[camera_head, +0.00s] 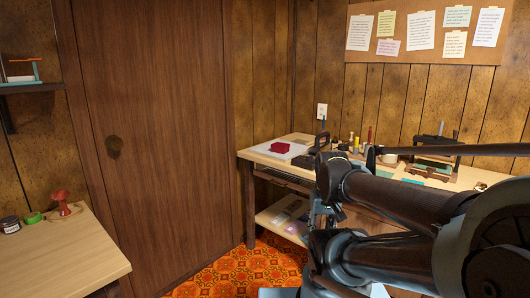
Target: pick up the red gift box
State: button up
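The red gift box (280,147) is small and sits on a pale sheet or board (262,149) at the left part of the far worktable (250,155). My dark arm reaches in from the right and covers the middle of that table. What looks like my gripper (321,142) is a small dark shape at the arm's far end, to the right of the red box and apart from it in the picture. Its fingers are too small and dark to read, and I see nothing clearly held.
Several small bottles and tools (357,143) stand along the back of the worktable, with a dark rack (436,147) farther right. A shelf (280,220) holds flat items below. A second table (70,250) stands at the lower left. Patterned orange floor (255,268) shows between the tables.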

aim_at(279, 147)
jog(key=z, duration=0.1)
jog(key=i, duration=0.45)
jog(key=u, duration=1.8)
